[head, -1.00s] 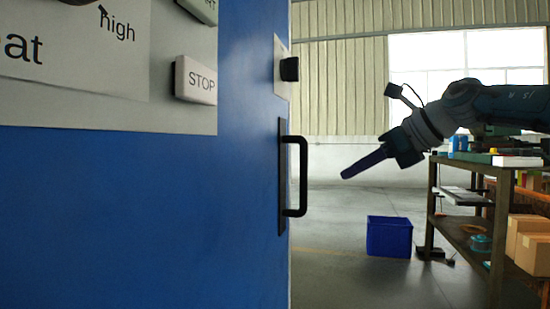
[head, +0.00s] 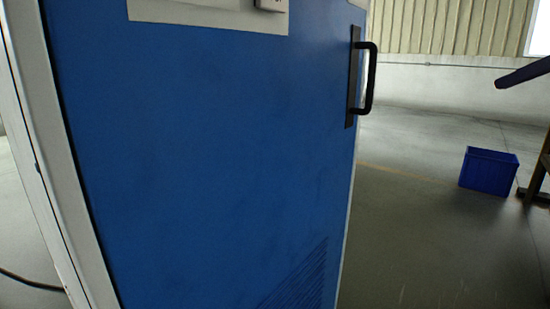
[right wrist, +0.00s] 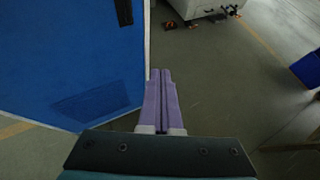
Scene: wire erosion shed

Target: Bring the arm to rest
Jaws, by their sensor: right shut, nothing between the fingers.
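My right gripper shows at the right edge of the head view (head: 522,73), where only its dark fingers are in the frame. In the right wrist view the two purple fingers (right wrist: 161,75) lie side by side, shut, with nothing between them. They point past the edge of the blue cabinet, over the floor. In the head view the gripper is to the right of the cabinet's black handle (head: 368,78) and apart from it. My left gripper is not in view.
The blue cabinet (head: 200,150) fills the left and middle of the head view. A blue crate (head: 488,171) stands on the floor at the right, beside a table leg (head: 538,180). The grey floor (head: 430,240) between cabinet and crate is clear.

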